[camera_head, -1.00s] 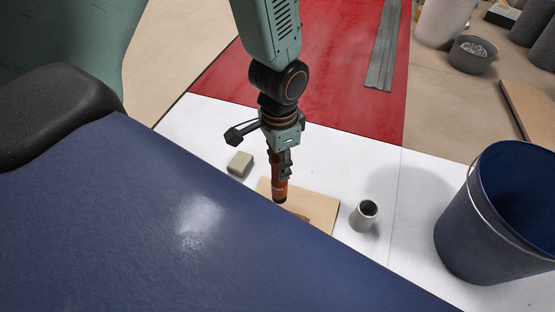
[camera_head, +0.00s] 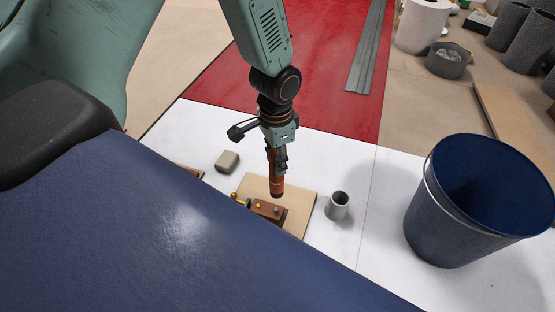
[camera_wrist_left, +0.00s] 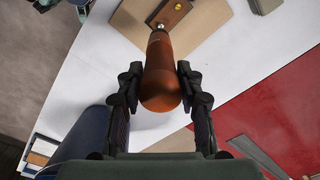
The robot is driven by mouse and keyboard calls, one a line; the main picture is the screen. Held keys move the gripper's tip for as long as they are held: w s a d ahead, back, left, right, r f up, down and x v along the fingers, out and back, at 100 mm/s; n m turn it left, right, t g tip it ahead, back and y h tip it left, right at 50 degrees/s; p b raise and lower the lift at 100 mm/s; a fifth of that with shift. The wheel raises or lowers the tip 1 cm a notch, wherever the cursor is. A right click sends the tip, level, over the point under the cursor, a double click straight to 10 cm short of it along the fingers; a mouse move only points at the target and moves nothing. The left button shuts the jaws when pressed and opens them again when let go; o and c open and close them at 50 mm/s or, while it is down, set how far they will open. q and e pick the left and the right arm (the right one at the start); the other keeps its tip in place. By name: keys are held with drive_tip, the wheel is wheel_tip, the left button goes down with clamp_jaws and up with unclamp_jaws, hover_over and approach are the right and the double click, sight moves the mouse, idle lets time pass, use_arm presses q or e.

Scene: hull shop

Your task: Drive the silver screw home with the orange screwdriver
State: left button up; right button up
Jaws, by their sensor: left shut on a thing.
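My left gripper (camera_head: 278,160) is shut on the orange screwdriver (camera_head: 277,184) and holds it nearly upright, dark end down, over a brown wooden block (camera_head: 266,212). In the left wrist view the screwdriver (camera_wrist_left: 162,75) sits between the two fingers of the gripper (camera_wrist_left: 160,88). Just beyond its far end, a small silver screw head (camera_wrist_left: 160,25) shows on the block (camera_wrist_left: 171,14). A second small round head (camera_wrist_left: 178,7) is on the block. Whether the screwdriver's tip touches the silver screw cannot be told. My right gripper is not in view.
The block is on a light wooden board (camera_head: 300,196) on the white surface. A grey cup (camera_head: 339,206) stands right of it, a beige block (camera_head: 227,162) left. A large blue bucket (camera_head: 430,215) stands at right. A dark blue surface fills the lower left.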

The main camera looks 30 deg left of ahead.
use_arm(q)
drive_tip(key=shift+a+f, duration=0.15)
drive_tip(key=shift+f, duration=0.1)
drive_tip(key=shift+w+a+f+b, duration=0.15)
drive_tip(key=shift+f+b, duration=0.3)
drive_tip(key=shift+f, duration=0.25)
wheel_tip(320, 180, down, 3)
drive_tip(key=shift+w+r+b, duration=0.1)
drive_tip(key=shift+r+b, duration=0.05)
drive_tip(key=shift+b, duration=1.05)
drive_tip(key=shift+f+b, duration=0.7)
drive_tip(key=shift+b, duration=0.05)
drive_tip(key=shift+f, duration=0.25)
drive_tip(key=shift+r, duration=0.1)
